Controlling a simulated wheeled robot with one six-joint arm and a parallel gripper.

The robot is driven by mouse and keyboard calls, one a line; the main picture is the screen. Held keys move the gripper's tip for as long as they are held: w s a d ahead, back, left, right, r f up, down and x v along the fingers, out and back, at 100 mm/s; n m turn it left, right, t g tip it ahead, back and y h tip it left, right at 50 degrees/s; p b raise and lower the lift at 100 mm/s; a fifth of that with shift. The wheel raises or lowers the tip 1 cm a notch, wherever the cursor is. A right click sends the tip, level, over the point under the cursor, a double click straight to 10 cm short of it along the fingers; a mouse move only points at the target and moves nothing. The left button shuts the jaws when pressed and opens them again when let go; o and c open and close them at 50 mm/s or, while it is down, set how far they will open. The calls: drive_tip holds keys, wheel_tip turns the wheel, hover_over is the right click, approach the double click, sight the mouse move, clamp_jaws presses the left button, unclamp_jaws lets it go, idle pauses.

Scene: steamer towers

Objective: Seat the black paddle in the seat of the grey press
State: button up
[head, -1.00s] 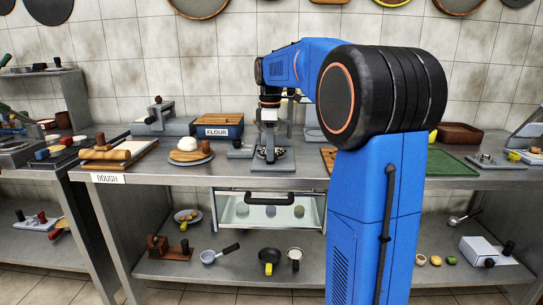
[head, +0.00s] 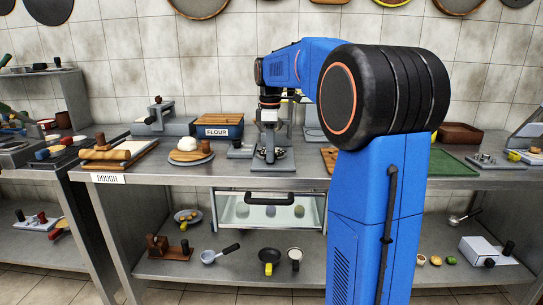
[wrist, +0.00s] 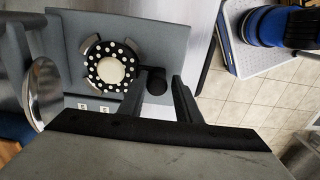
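The grey press (head: 287,166) stands on the counter below my gripper, and its flat grey plate (wrist: 69,35) shows in the wrist view. The black paddle (wrist: 128,48) has a round head with white dots and a pale centre. Its head lies among curved grey jaws (wrist: 91,43) on the plate; whether it sits fully down I cannot tell. Its short handle ends in a black knob (wrist: 157,85). My gripper (wrist: 158,78) is open, with a finger on each side of the knob and a visible gap on the right. In the head view my gripper (head: 269,146) hides part of the press.
A flour box (head: 219,132) and a plate with dough (head: 190,158) stand to the left on the counter. A green board (head: 445,165) lies to the right. A glass-fronted drawer (head: 269,212) hangs below the counter. The counter's front edge is close to the press.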

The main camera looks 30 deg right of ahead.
drive_tip(key=shift+w+d+r, duration=0.15)
drive_tip(key=shift+w+r, duration=0.05)
drive_tip(key=shift+r, duration=0.95)
drive_tip(key=shift+w+d+r, duration=0.1)
drive_tip(key=shift+w+r, duration=0.1)
drive_tip(key=shift+r, duration=0.95)
drive_tip(key=shift+w+d+r, duration=0.15)
drive_tip(key=shift+w+r, duration=0.05)
drive_tip(key=shift+r, duration=0.95)
drive_tip(key=o, duration=0.5)
drive_tip(key=shift+o, duration=0.2)
